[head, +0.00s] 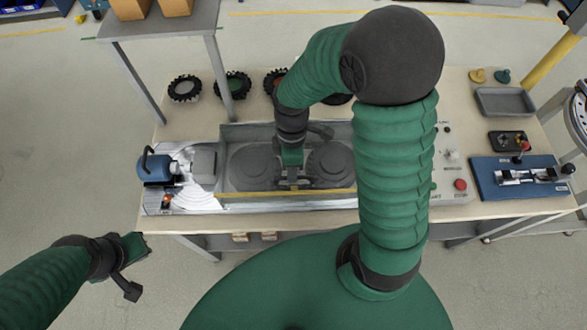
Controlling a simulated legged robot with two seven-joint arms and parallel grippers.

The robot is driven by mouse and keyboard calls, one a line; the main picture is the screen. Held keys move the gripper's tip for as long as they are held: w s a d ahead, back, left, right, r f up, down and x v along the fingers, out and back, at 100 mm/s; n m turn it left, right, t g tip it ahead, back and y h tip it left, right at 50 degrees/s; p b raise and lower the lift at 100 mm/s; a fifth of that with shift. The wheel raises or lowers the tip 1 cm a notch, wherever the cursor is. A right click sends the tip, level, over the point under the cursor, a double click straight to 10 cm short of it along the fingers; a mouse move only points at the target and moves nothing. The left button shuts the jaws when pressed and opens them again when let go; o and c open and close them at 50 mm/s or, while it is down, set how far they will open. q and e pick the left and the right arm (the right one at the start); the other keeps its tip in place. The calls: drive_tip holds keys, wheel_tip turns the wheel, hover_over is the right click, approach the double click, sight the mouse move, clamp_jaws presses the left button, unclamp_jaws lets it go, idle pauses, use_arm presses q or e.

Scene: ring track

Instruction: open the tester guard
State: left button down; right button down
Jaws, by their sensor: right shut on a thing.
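The tester (227,132) is a grey bay on the workbench with two dark round discs inside. The tester guard (235,194) shows as a yellow-edged front bar along the bay; the rest of it is hard to make out. My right gripper (293,185) is over the bay between the discs, shut on the guard at about the middle of its front edge. The grip itself is small and partly hidden by the gripper. My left gripper (138,268) is open and empty, off the bench's front left corner.
A blue motor (154,168) stands left of the bay. Several ring-shaped wheels (185,88) lie behind it, near a raised grey shelf (160,28) on legs. A red button (460,184) and a blue fixture (530,187) are to the right.

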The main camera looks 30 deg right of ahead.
use_arm(q)
drive_tip(key=shift+w+a+f, duration=0.1)
drive_tip(key=shift+a, duration=0.05)
use_arm(e)
drive_tip(key=shift+s+d, duration=0.1)
drive_tip(key=shift+s, duration=0.05)
drive_tip(key=shift+d+f, duration=0.1)
drive_tip(key=shift+d, duration=0.05)
idle(0.3)
